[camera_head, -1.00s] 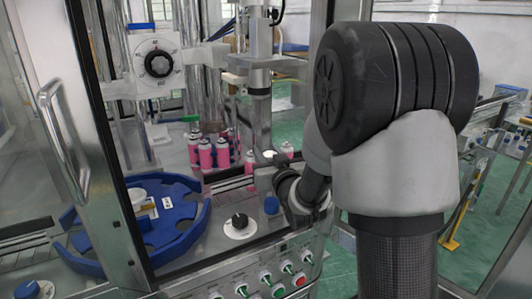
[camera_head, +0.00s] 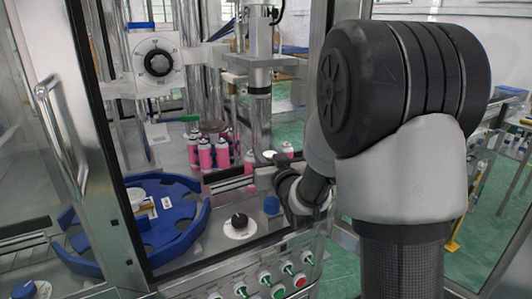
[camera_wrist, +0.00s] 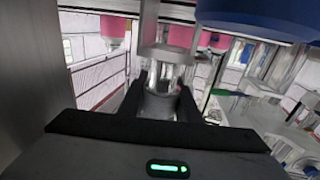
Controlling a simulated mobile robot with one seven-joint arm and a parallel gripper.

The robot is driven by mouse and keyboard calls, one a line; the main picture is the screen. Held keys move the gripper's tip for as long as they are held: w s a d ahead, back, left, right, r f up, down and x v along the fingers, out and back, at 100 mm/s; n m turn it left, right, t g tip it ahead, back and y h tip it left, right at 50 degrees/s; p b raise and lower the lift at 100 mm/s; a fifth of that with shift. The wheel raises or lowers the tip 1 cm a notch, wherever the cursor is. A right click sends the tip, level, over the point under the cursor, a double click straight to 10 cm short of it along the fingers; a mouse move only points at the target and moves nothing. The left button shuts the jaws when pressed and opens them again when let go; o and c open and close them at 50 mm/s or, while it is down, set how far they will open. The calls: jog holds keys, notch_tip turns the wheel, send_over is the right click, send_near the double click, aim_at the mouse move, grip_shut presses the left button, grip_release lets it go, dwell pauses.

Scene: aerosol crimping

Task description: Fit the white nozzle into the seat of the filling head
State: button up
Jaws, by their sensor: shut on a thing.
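My gripper (camera_wrist: 162,98) shows in the wrist view with its two dark fingers closed on a pale, glossy, cylindrical piece (camera_wrist: 164,70), which appears to be the white nozzle. The piece stands upright in that view, below a grey metal cylinder (camera_wrist: 149,22). I cannot tell whether the two touch or are seated. In the head view the filling head (camera_head: 260,75) is a vertical metal column with a block, above the work surface. My wrist is beside the column's lower end there, and my fingertips and the nozzle are hidden.
Several pink cans (camera_head: 206,155) stand behind and left of my wrist. A blue star wheel (camera_head: 165,225) lies at left. A black knob (camera_head: 239,221) and a blue cap (camera_head: 271,205) are close to my wrist. The steel door frame (camera_head: 105,200) bounds the left.

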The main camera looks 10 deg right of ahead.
jog(key=shift+f+b, duration=1.4)
jog(key=shift+b, duration=0.1)
jog(key=o, duration=1.2)
jog(key=shift+o, duration=0.2)
jog(key=shift+f, duration=0.1)
